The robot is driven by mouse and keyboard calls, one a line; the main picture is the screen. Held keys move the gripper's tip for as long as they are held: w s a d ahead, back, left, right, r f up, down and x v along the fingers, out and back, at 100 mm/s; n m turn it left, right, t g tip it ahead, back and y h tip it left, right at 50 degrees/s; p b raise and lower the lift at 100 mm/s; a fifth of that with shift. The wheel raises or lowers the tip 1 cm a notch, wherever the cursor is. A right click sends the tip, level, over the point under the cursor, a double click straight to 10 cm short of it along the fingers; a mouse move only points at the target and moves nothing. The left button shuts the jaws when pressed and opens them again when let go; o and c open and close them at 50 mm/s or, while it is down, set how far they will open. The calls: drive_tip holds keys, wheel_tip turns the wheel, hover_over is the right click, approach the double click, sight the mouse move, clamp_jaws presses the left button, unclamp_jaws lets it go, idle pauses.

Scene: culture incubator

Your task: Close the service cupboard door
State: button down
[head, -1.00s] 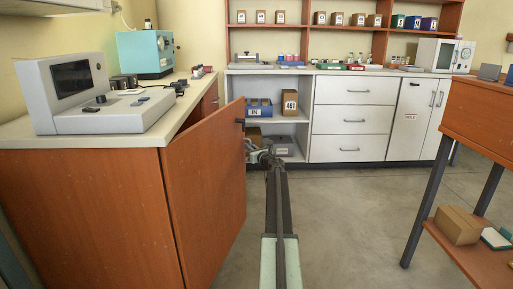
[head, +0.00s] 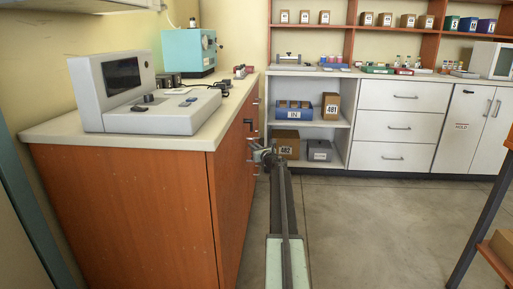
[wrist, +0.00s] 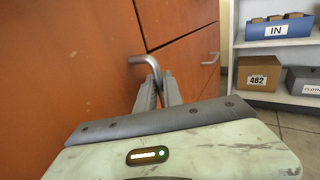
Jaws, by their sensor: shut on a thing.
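The service cupboard door (head: 232,185) is an orange-brown wood panel on the right-hand face of the left counter. It lies in line, or nearly so, with the cupboard front; I cannot tell whether a slight gap is left. It also shows in the wrist view (wrist: 70,70). Its grey bar handle (wrist: 144,60) stands out near the door's edge. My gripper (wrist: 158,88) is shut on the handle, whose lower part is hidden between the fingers. In the head view, my gripper (head: 262,153) is beside the door front.
Neighbouring wood fronts with a handle (wrist: 211,58) adjoin the door. A white open shelf (head: 316,124) with a blue bin (head: 293,114) and boxes stands just beyond my gripper. A wooden table (head: 493,205) is at the right. The floor (head: 365,225) between is clear.

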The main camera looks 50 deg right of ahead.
drive_tip(key=shift+w+a, duration=0.35)
drive_tip(key=shift+w, duration=0.05)
drive_tip(key=c, duration=1.5)
unclamp_jaws()
drive_tip(key=shift+w+a, duration=0.1)
drive_tip(key=shift+a, duration=0.05)
drive_tip(key=v, duration=0.8)
drive_tip(key=shift+s+d, duration=0.25)
drive_tip(key=shift+d, duration=0.15)
